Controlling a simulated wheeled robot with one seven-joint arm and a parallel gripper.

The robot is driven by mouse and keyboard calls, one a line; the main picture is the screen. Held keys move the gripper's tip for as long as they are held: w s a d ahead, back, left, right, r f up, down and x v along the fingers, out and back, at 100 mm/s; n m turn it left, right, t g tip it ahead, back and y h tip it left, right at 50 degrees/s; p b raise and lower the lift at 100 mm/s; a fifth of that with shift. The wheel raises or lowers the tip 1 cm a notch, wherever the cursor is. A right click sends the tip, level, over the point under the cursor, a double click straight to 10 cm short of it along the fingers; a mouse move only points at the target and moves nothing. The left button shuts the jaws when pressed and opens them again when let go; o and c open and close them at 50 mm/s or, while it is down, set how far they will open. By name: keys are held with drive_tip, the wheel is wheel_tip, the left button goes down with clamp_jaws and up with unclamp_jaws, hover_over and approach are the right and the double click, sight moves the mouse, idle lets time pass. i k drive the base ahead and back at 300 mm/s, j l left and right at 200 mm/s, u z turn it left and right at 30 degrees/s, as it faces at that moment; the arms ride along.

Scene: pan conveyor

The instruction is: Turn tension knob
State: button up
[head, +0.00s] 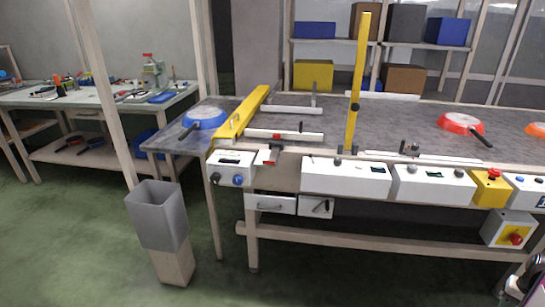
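The conveyor (400,122) is a long table with a grey top. Several knobs are in view, and I cannot read which one is the tension knob. A white control box (233,166) at its left front has a dark knob (214,178) and a blue knob (238,181). Small dark knobs sit on the top edges of the front white boxes, such as one knob (338,162) on the middle box (345,180). A red knob (515,239) is on a grey-and-yellow box at the lower right. My gripper cannot be made out; only dark and pale parts show at the lower right corner.
A blue pan (205,117) and a red pan (460,123) lie on the conveyor. A yellow gate bar (243,112) and a yellow post (357,85) stand over it. A grey bin (157,215) stands at the front left. Green floor in front is clear.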

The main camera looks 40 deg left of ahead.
sight(216, 178)
drive_tip(key=u, duration=2.6)
